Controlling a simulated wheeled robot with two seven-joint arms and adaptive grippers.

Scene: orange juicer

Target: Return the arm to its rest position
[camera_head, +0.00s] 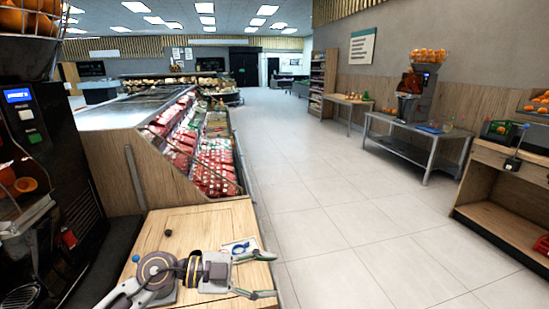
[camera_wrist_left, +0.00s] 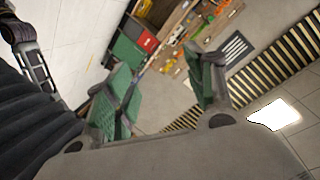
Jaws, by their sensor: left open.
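My left arm comes in at the bottom left of the head view, over a wooden table (camera_head: 185,225). My left gripper (camera_head: 272,274) points to the right, past the table's right edge, with its two fingers spread apart and nothing between them. In the left wrist view the green-padded fingers (camera_wrist_left: 165,90) stand apart and empty. That camera looks at a tilted view of shelves, wall and ceiling. My right gripper does not clearly show in either view.
An orange juicer (camera_head: 25,145) with a lit screen stands at the left. A small dark round thing (camera_head: 168,232) and a white-and-blue card (camera_head: 238,247) lie on the table. A refrigerated display (camera_head: 200,150) stands behind. The tiled floor (camera_head: 350,220) to the right is clear.

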